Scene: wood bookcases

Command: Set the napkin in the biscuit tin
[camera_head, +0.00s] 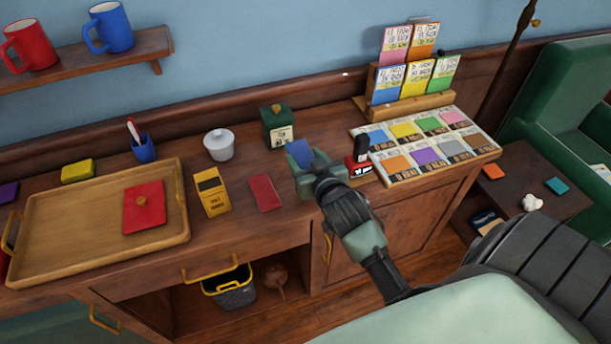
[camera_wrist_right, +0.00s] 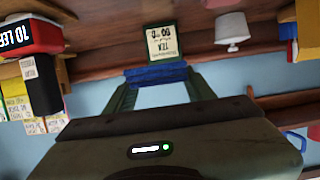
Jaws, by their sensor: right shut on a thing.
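My right gripper (camera_head: 316,172) is shut on a blue folded piece (camera_head: 299,152), which looks like the napkin. It is held above the counter, just in front of the green tea tin (camera_head: 278,128). In the right wrist view the blue piece (camera_wrist_right: 156,75) lies between the fingers, with the tea tin (camera_wrist_right: 163,43) beyond it. No container is clearly readable as the biscuit tin. My left gripper is not in view.
The wooden tray (camera_head: 75,252) fills the counter's left. A black-and-red stamp (camera_head: 359,158) and card board (camera_head: 427,145) are at right.

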